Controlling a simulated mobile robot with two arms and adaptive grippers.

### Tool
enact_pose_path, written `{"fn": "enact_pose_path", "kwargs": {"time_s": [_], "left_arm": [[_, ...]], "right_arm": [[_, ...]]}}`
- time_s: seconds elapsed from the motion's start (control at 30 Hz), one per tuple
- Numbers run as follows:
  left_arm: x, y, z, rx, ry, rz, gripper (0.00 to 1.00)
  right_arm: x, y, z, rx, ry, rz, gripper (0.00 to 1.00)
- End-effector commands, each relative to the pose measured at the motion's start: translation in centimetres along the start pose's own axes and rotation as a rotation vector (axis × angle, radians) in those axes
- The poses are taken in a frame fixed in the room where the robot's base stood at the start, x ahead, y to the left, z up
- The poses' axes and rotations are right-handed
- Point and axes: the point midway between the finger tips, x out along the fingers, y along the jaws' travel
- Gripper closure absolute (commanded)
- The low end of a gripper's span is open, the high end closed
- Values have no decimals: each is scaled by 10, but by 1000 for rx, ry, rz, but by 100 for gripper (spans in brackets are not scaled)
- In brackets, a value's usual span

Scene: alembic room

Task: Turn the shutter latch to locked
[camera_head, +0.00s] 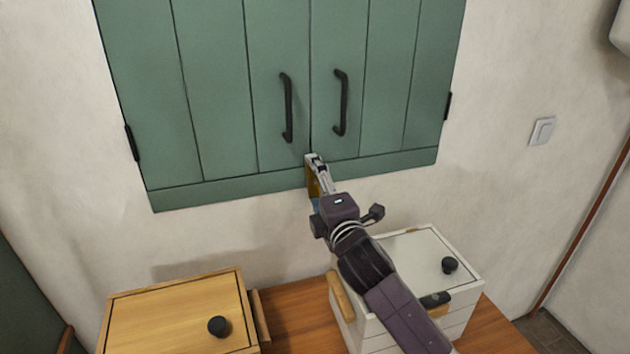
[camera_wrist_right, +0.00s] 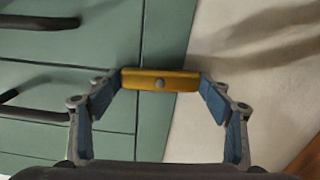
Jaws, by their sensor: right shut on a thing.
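In the head view the latch (camera_head: 313,184) is partly hidden behind my gripper, at the bottom edge of the green shutters (camera_head: 220,100), near the seam between the two leaves. The latch looks upright there. My right gripper (camera_head: 316,172) is shut on the latch. In the right wrist view its two blue-padded fingers (camera_wrist_right: 159,88) sit at the two ends of the bar. My left gripper is not in view.
Two dark handles (camera_head: 288,108) hang on the shutters above the latch. Below are a wooden box (camera_head: 170,310) with a black knob and a white drawer box (camera_head: 410,250) on a wooden surface (camera_head: 300,320). A light switch (camera_head: 542,131) is on the right wall.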

Motion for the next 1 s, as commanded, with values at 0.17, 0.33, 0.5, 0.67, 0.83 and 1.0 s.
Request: {"fn": "enact_pose_path", "kwargs": {"time_s": [0.17,0.33,0.5,0.67,0.83,1.0], "left_arm": [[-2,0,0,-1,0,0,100],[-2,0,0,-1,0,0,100],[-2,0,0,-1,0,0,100],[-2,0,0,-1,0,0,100],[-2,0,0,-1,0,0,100],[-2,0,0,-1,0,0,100]], "right_arm": [[0,-1,0,60,-1,-3,52],[0,-1,0,86,-1,-3,52],[0,-1,0,94,0,-3,52],[0,-1,0,95,0,-3,52],[0,-1,0,96,0,-3,19],[0,-1,0,92,0,-2,10]]}}
